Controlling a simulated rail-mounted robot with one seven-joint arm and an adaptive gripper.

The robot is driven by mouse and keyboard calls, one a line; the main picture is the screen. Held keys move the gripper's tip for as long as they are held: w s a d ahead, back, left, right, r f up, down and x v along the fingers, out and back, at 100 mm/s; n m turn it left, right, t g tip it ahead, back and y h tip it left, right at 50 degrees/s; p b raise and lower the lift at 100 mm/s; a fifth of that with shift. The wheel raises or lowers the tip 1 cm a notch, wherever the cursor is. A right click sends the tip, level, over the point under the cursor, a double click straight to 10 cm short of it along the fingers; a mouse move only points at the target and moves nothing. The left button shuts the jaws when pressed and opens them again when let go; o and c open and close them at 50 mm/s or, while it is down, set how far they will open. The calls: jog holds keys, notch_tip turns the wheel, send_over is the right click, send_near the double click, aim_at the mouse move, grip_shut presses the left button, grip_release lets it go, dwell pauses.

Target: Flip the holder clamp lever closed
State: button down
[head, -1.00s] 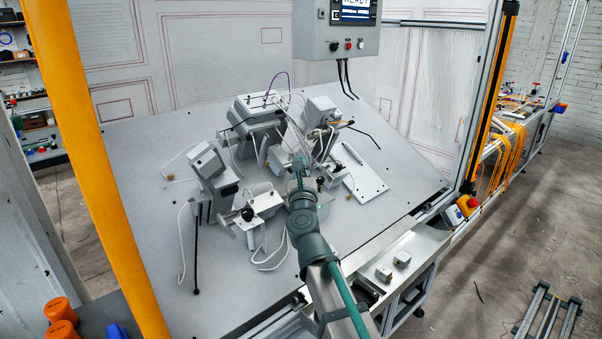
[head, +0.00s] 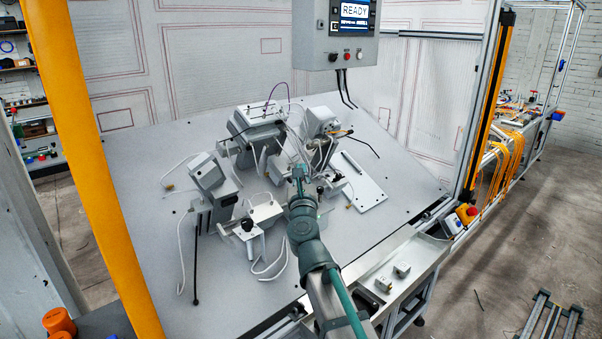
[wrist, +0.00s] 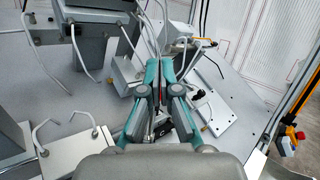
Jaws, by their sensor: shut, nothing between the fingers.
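My gripper (head: 298,172) is over the middle of the sloping table, among the devices. In the wrist view its teal fingers (wrist: 163,66) are together and hold nothing. A small holder with dark parts (head: 329,186) is just right of my gripper in the head view. It seems to be the dark piece (wrist: 195,94) on the pale plate, right of the fingers in the wrist view. My gripper and forearm hide part of this area. I cannot clearly make out the clamp lever or its position, nor whether the fingers touch anything.
A pale flat plate (head: 366,194) lies right of my gripper. A white bracket with a black knob (head: 247,225) stands to the left. Box-shaped devices (head: 208,172) with loose cables surround the middle. The table (head: 150,270) is clear at the front left.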

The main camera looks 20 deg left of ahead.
jog(key=s+d+r+p, duration=0.2)
jog(key=s+r+p, duration=0.2)
jog(key=r+p, duration=0.3)
jog(key=shift+s+d+r, duration=0.25)
jog(key=shift+s+d, duration=0.05)
jog(key=shift+s, duration=0.05)
